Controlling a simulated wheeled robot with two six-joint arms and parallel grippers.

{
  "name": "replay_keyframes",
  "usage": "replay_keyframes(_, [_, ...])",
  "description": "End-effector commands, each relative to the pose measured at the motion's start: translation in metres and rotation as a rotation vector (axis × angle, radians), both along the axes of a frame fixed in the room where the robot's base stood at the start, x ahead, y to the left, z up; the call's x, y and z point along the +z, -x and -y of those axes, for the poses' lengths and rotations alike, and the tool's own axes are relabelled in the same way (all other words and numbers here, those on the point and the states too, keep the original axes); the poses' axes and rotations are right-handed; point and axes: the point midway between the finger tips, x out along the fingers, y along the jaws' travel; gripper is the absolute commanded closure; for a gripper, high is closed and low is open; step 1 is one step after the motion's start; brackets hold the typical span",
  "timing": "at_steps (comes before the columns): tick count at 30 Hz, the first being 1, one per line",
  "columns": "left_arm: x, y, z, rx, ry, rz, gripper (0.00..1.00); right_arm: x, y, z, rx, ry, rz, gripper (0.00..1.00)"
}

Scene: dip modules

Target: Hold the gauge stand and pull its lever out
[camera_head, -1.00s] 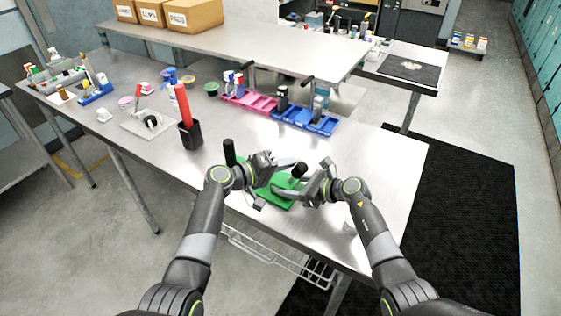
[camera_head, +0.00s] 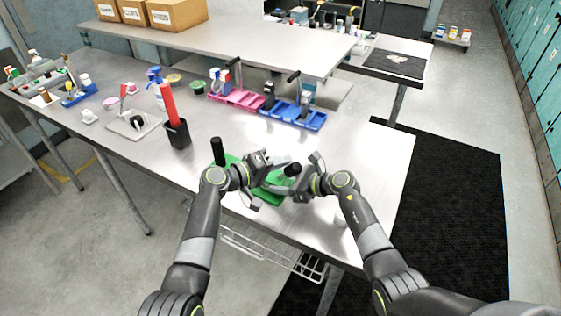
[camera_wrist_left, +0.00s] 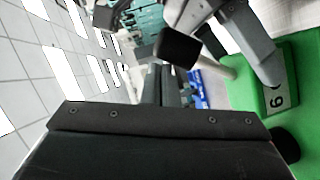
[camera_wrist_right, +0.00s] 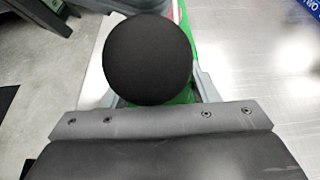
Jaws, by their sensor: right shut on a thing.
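The green gauge stand (camera_head: 268,197) is at the table's near edge, mostly covered by my grippers in the head view. A black knob (camera_head: 292,169) rises between the grippers; a round black knob (camera_wrist_right: 147,60) fills the middle of the right wrist view. My right gripper (camera_head: 291,185) is shut at the stand, just below the knob; the exact hold is hidden. My left gripper (camera_head: 268,176) is beside the stand's left part, its fingertips hard to make out.
A black upright handle (camera_head: 217,152) stands left of my left gripper. A black cup with a red stick (camera_head: 178,134), a pink tray (camera_head: 238,98) and a blue tray (camera_head: 303,118) are farther back.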

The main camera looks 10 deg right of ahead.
Motion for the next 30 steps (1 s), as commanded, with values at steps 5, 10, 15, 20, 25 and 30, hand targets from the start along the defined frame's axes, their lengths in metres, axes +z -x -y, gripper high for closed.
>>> replay_keyframes(5, [0.005,-0.006,-0.004,-0.001,-0.001,0.001,1.0,0.0,0.0,0.0,0.001,-0.002,0.0,0.8])
replay_keyframes(10, [0.025,-0.026,-0.018,0.0,-0.004,0.004,1.0,0.0,0.0,0.0,0.001,-0.002,0.0,0.8])
replay_keyframes(15, [0.031,-0.015,-0.037,0.001,0.0,0.001,1.0,0.0,0.0,0.0,0.0,-0.001,0.0,0.8])
replay_keyframes(20, [0.039,-0.003,-0.059,0.002,-0.002,0.003,1.0,0.0,0.0,0.0,0.001,-0.001,-0.001,0.8])
replay_keyframes(25, [0.048,0.01,-0.079,0.001,-0.002,0.002,1.0,0.0,0.0,0.0,0.001,-0.001,-0.001,0.8])
replay_keyframes(30, [0.053,0.019,-0.094,0.001,-0.001,0.001,1.0,0.0,0.0,0.0,0.0,-0.001,-0.001,0.8])
